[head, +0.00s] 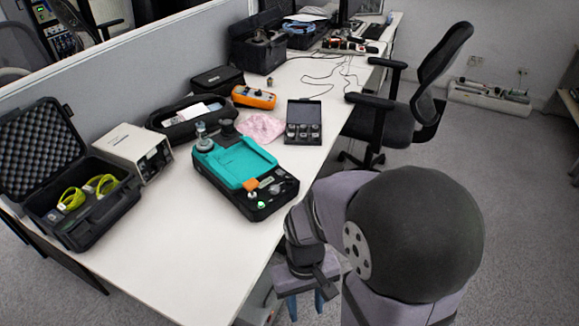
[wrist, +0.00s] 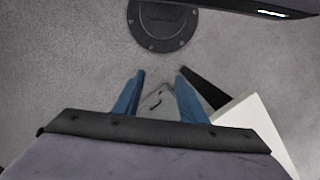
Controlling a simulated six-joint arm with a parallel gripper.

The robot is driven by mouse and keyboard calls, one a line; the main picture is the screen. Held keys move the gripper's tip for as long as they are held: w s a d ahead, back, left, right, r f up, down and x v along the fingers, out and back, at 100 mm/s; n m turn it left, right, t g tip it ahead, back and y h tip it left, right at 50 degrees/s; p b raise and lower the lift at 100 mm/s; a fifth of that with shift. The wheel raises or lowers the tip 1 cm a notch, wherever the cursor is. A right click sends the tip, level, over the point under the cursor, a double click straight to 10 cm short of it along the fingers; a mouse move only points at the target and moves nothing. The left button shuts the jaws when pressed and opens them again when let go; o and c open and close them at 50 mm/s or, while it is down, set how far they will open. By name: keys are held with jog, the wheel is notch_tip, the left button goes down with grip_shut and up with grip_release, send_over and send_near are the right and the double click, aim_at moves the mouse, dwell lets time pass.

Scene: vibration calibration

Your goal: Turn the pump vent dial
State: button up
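The pump (head: 240,170) is a black case with a teal top, lying on the white table near its front edge. A small metal gauge or fitting (head: 203,138) stands upright at its far left corner, with a black knob (head: 225,127) beside it. An orange part (head: 250,185) and a green-lit button (head: 261,205) sit at its near end. I cannot tell which part is the vent dial. My gripper (head: 305,308) points down past the table's front edge, apart from the pump. In the wrist view its blue fingers (wrist: 158,95) are spread, with only floor between them.
An open black case (head: 90,225) with yellow-green items and a beige box (head: 132,150) stand left of the pump. Behind it are an orange meter (head: 254,97), a pink cloth (head: 261,128) and a weight case (head: 304,122). An office chair (head: 410,110) stands right of the table.

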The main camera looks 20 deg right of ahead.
jog(key=w+d+r+p, duration=0.3)
jog(key=w+p, duration=0.2)
jog(key=w, duration=0.3)
jog(key=m+t+h+p, duration=0.1)
jog(key=m+t+h, duration=0.1)
jog(key=m+t, duration=0.3)
send_near(290, 177)
jog(key=f+n, duration=0.1)
jog(key=shift+s+d+t, duration=0.1)
jog(key=shift+s+t, duration=0.05)
jog(key=shift+t, duration=0.25)
jog(key=shift+f, duration=0.1)
jog(key=shift+p+x, duration=1)
jog(key=shift+x, duration=2.6)
jog(key=shift+c, duration=0.3)
grip_shut()
